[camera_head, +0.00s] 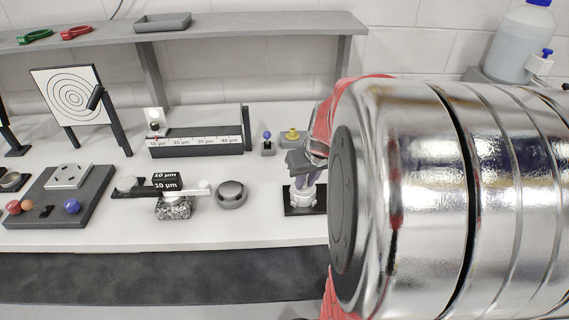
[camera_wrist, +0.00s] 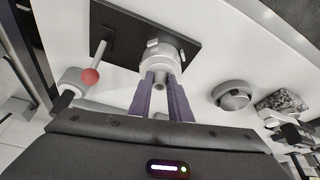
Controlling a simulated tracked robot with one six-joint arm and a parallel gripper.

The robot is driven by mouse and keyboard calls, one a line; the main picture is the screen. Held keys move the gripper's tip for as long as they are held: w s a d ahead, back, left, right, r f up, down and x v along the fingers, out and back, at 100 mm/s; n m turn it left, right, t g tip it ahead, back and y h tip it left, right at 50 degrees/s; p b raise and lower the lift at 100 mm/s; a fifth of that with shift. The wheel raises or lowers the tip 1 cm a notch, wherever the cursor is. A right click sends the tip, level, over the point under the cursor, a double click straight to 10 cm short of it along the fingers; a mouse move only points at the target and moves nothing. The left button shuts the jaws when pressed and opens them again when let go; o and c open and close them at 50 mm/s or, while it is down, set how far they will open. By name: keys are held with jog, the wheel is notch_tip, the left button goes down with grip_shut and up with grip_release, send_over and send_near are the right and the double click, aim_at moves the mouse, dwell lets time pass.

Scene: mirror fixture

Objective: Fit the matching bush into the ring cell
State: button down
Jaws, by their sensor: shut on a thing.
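The ring cell is a pale metal ring fixture (camera_wrist: 163,52) on a black base plate (camera_wrist: 118,28). It also shows in the head view (camera_head: 304,195), standing on its plate right of the bench's middle. My gripper (camera_wrist: 160,82) has two purple fingers shut on a small grey cylindrical bush (camera_wrist: 160,75). The bush is at the near side of the ring cell in the wrist view. I cannot tell whether it has entered the bore. In the head view my gripper (camera_head: 305,179) is just above the cell, and my arm hides part of it.
A red-tipped lever (camera_wrist: 91,75) is beside the plate in the wrist view. A grey round puck (camera_head: 231,194), a scale block (camera_head: 195,142) and a yellow part (camera_head: 292,135) stand on the bench. A shelf (camera_head: 235,26) spans the back. Bare bench lies in front of the cell.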

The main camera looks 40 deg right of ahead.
jog(key=c, duration=1.6)
grip_release()
jog(key=shift+o, duration=0.2)
jog(key=shift+r, duration=0.1)
jog(key=v, duration=1.3)
jog(key=shift+r, duration=0.2)
jog(key=shift+a, duration=0.15)
